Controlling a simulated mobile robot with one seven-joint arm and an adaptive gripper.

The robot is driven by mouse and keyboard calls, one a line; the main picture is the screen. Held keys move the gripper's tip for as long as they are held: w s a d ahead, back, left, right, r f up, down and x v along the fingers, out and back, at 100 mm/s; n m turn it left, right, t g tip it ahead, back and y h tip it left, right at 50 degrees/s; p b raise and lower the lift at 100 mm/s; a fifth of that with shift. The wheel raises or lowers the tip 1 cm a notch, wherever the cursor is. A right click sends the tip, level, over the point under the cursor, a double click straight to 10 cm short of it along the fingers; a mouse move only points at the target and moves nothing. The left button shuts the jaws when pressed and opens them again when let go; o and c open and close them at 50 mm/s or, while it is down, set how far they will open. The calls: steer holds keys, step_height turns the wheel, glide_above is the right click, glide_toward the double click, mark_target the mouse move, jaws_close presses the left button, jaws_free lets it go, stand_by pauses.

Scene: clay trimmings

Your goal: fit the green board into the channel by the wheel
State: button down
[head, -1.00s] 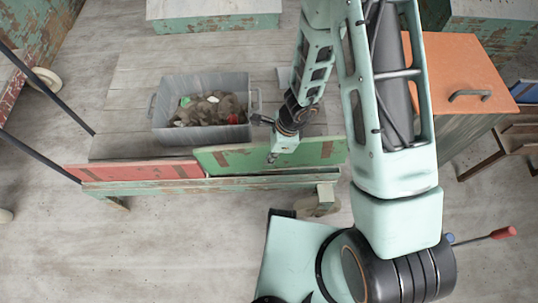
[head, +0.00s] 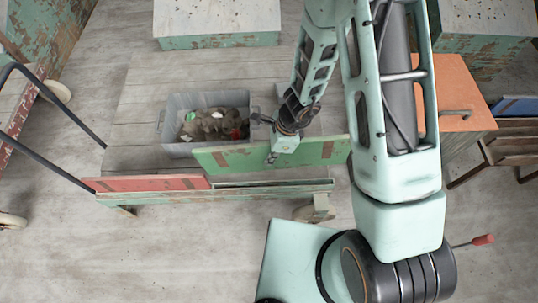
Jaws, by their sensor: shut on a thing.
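The green board (head: 222,158) is a long flat panel with brown rusty patches, held on edge. My gripper (head: 271,157) is shut on its upper edge near the middle. The channel (head: 275,184) is a narrow slot along the front edge of the low wooden cart, its right part empty. The wheel (head: 303,213) is under the cart's front right corner. The board appears above and slightly behind the channel, apart from it, with its left end near the red board's right end. My arm hides what lies behind it.
A red board (head: 150,183) stands in the left part of the channel. A grey bin (head: 176,150) of clay scraps sits on the cart bed (head: 135,115) behind the green board. An orange-topped cabinet (head: 460,75) is at right. A dark cart handle (head: 60,105) rises at left.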

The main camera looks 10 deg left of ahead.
mark_target(270, 167)
steer(key=shift+y, duration=0.3)
step_height(270, 167, down, 6)
steer(key=b, duration=0.9)
steer(key=shift+d+f, duration=0.15)
steer(key=shift+f, duration=0.1)
steer(key=f+b, duration=0.1)
steer(key=b, duration=0.2)
steer(key=shift+f, duration=0.25)
step_height(270, 167, down, 6)
steer(key=b, duration=0.6)
steer(key=shift+r, duration=0.1)
steer(key=shift+f+b, duration=2.1)
steer(key=shift+b, duration=0.2)
stand_by(0.6)
steer(key=shift+f, duration=0.85)
steer(key=c, duration=1.9)
jaws_free()
